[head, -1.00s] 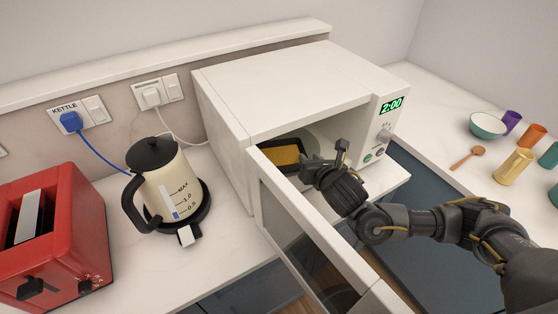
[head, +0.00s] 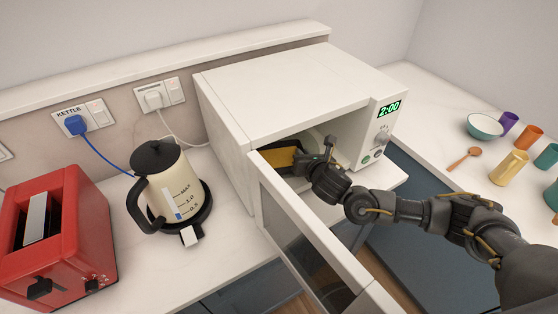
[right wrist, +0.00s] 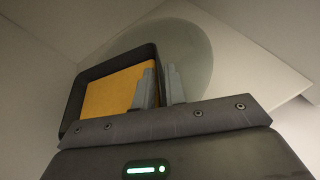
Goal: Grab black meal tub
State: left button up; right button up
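The black meal tub (head: 272,147) lies inside the open microwave (head: 282,88), with a yellow-orange filling. In the right wrist view the black tub (right wrist: 72,103) is at left and centre, its dark rim around the yellow surface. My right gripper (head: 303,159) reaches through the microwave's opening to the tub's right side. In the wrist view its two fingers (right wrist: 160,88) stand close together, one over the filling and one outside, with the tub's right wall between them. They look shut on that wall; the contact itself is small and partly hidden. My left gripper is not in view.
The open microwave door (head: 308,238) stands out in front, left of my right arm. A pale glass turntable (right wrist: 185,50) is behind the tub. A kettle (head: 160,185) and red toaster (head: 55,240) stand left. A bowl (head: 485,126), cups and a spoon are on the right counter.

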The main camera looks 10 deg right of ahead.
grip_shut()
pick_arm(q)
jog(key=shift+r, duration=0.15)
pick_arm(e)
jog(key=shift+r, duration=0.15)
